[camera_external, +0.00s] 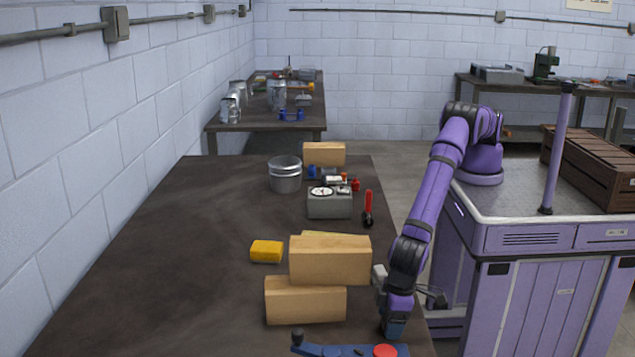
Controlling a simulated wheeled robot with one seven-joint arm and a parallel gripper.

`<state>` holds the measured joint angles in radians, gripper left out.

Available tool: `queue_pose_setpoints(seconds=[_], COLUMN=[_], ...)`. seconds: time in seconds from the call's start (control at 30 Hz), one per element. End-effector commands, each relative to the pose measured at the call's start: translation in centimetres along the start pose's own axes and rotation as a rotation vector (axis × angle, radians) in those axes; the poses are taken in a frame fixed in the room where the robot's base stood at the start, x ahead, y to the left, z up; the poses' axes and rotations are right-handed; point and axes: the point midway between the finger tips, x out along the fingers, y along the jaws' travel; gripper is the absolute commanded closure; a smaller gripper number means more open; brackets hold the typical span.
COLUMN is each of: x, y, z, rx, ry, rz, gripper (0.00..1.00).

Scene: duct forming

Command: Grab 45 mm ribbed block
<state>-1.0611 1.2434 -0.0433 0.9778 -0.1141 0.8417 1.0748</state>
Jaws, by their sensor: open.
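I cannot tell for sure which thing is the 45 mm ribbed block, as no ribs can be made out at this size. A small yellow block (266,251) lies on the bench, left of the wooden blocks. One tan wooden block (330,262) stands just behind another tan wooden block (305,302) near the front. A yellowish edge shows behind them, mostly hidden. My gripper (393,327) is low at the right edge of the bench, right of the wooden blocks. It is open, its fingers are partly hidden, and I see nothing held.
A blue tool with a red knob (385,351) lies at the front edge, close to my gripper. Further back are a grey gauge box (329,206), a red-handled tool (368,207), a metal can (285,176) and another wooden block (324,153). The bench's left side is clear.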

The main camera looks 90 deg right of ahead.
Motion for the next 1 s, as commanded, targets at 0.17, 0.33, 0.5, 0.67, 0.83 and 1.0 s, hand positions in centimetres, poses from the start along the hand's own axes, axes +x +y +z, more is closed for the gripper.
queue_pose_setpoints(seconds=[0.17,0.33,0.5,0.67,0.83,1.0], x=[0.0,0.0,-0.1,-0.2,-0.9,-2.8], y=[0.0,0.0,0.0,0.0,0.0,0.0], z=[0.0,0.0,0.0,0.0,-0.1,-0.4], rx=[0.000,0.000,0.000,0.000,0.000,-0.001], ry=[0.000,0.000,0.000,0.000,0.001,0.001], rz=[0.000,0.000,0.000,0.000,0.000,-0.001], gripper=[0.32,0.71,0.83,0.83,0.83,0.83])
